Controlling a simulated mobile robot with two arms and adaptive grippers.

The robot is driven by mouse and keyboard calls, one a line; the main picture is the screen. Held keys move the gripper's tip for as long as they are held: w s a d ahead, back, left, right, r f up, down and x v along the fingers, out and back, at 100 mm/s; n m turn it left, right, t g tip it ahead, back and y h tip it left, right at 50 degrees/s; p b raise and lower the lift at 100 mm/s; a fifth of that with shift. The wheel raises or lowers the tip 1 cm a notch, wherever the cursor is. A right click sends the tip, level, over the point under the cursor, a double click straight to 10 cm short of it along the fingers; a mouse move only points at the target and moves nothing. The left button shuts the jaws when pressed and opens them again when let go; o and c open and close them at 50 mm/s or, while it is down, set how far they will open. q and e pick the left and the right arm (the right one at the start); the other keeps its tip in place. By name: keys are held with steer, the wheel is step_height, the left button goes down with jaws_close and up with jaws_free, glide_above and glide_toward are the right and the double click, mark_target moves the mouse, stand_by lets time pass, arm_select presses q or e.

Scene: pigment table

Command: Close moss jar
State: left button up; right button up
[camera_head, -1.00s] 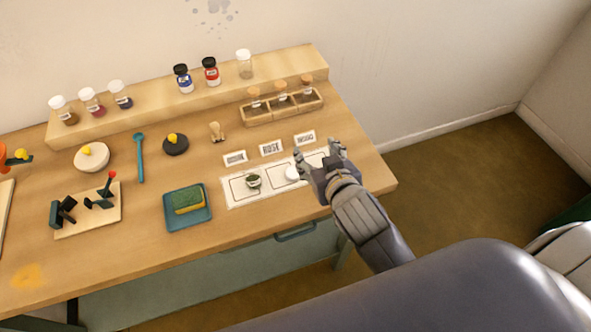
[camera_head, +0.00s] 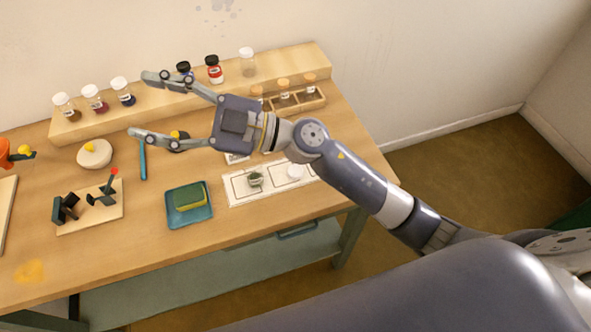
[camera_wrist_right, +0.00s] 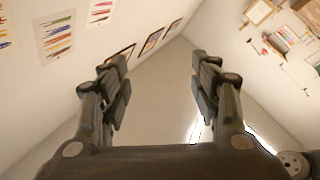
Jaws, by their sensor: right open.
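A small open jar with green contents (camera_head: 255,180), which fits the moss jar, stands in the left part of a white marked mat (camera_head: 238,199) on the table. A white round piece, perhaps its lid (camera_head: 295,172), lies to its right on the same mat. My right gripper (camera_head: 143,104) is raised above the table's back left part, pointing left, wide open and empty, apart from the jar. My left gripper is not in view.
A teal tray with a sponge (camera_head: 189,197) sits left of the mat. A wooden shelf (camera_head: 290,62) with several capped bottles runs along the back, with a small rack (camera_head: 298,103) of corked vials before it. The front table strip is clear.

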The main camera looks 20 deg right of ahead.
step_height(320, 180, down, 15)
steer(key=s+d+n+g+h, duration=0.15)
steer(key=n+g+h, duration=0.25)
steer(key=g+h, duration=0.45)
steer(key=w+d+f+m+t+h, duration=0.1)
steer(key=w+d+f+m+h, duration=0.1)
steer(key=d+h, duration=0.4)
steer(key=w+d+f+m+h, duration=0.3)
steer(key=w+d+h, duration=0.2)
steer(key=d, duration=1)
steer(key=shift+d+f+t+h, duration=0.2)
steer(key=shift+t+h, duration=0.15)
steer(key=shift+h, duration=0.3)
steer(key=p, duration=0.1)
glide_above(294, 169)
step_height(294, 169, down, 5)
steer(key=shift+r, duration=0.1)
steer(key=shift+w+f, duration=0.1)
steer(key=shift+f, duration=0.25)
